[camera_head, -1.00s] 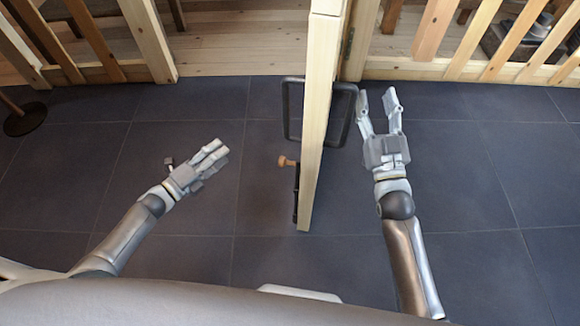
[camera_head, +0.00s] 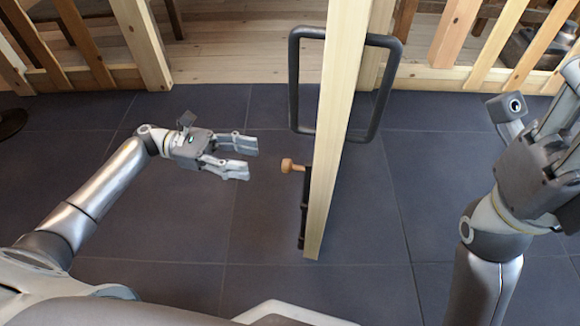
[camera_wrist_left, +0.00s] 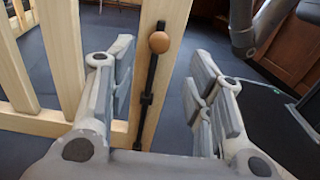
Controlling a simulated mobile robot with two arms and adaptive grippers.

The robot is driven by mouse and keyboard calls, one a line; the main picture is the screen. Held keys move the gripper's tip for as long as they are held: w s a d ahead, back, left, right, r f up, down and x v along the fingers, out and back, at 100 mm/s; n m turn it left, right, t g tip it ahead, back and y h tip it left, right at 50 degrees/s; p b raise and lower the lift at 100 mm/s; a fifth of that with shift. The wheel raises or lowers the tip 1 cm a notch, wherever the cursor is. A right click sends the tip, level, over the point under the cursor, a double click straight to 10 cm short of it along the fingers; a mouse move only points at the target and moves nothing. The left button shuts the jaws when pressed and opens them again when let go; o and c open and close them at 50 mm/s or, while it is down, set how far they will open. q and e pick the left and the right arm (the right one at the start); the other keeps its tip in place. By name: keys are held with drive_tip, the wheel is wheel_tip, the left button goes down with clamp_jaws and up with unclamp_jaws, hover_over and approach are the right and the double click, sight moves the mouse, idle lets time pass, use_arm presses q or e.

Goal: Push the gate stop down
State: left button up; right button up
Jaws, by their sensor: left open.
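The gate (camera_head: 336,130) is a wooden panel seen edge-on in the head view, standing open over the dark floor. The gate stop (camera_head: 304,205) is a dark rod on its left face with a brown wooden knob (camera_head: 290,165).
A black loop handle (camera_head: 293,85) passes on both sides of the gate above the stop. Slatted wooden fences (camera_head: 450,45) stand behind on both sides. Dark floor (camera_head: 180,220) left of the gate is clear.

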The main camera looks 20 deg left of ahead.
sight(288, 165)
use_arm(q)
drive_tip(key=d, duration=0.3)
drive_tip(key=d+b, duration=0.1)
drive_tip(key=d, duration=0.2)
drive_tip(key=d+b, duration=0.1)
drive_tip(key=d, duration=0.3)
drive_tip(key=shift+w, duration=0.35)
clamp_jaws()
